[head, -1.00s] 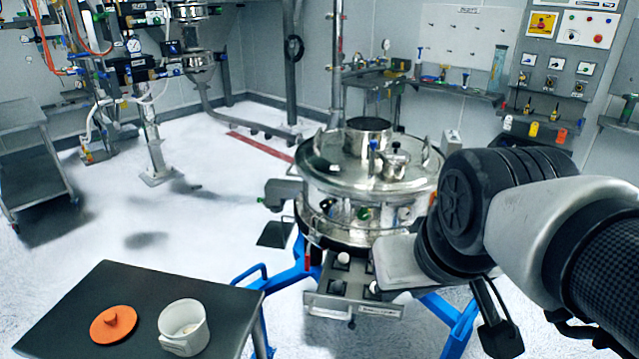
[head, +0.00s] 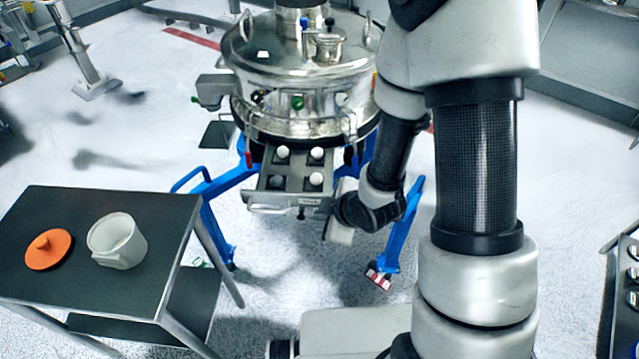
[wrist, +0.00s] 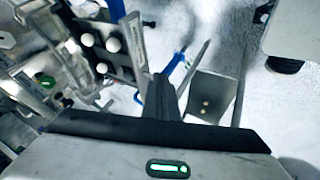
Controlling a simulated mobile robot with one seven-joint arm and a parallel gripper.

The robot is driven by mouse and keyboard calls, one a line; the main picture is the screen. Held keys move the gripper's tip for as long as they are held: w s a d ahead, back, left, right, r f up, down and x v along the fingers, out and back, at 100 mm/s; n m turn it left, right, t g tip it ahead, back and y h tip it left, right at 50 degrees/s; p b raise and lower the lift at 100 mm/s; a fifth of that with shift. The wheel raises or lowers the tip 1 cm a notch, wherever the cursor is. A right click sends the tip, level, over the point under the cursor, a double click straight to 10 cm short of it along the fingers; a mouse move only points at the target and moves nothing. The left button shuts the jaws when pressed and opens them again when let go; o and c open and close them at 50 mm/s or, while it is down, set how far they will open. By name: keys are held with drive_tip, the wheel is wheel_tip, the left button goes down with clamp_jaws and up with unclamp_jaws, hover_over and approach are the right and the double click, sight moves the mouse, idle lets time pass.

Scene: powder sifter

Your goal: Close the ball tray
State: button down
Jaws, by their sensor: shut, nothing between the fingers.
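The ball tray (head: 262,194) is a grey drawer low on the front of the round steel sifter (head: 300,75). It is pulled out and holds several white balls (head: 316,178) in separate compartments. Its front has a bar handle (head: 283,209). My gripper (head: 338,222) is beside the tray's front right corner in the head view, partly hidden by my wrist. In the wrist view my shut, empty fingers (wrist: 162,92) show dark in the middle. The tray (wrist: 124,72) is beyond them at upper left; I cannot tell whether they touch it.
Blue legs (head: 402,235) support the sifter on both sides of the tray. A dark table (head: 95,215) at left carries a white beaker (head: 117,240) and an orange lid (head: 48,250). The floor in front of the tray is largely clear.

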drive_tip(key=w+a+f+b, duration=0.1)
drive_tip(key=w+f+b, duration=0.1)
drive_tip(key=w, duration=0.1)
drive_tip(key=w+a+f+b, duration=0.1)
drive_tip(key=w+f+b, duration=0.2)
drive_tip(key=w+a+f+b, duration=0.1)
drive_tip(key=w+f+b, duration=0.2)
idle(0.6)
idle(0.3)
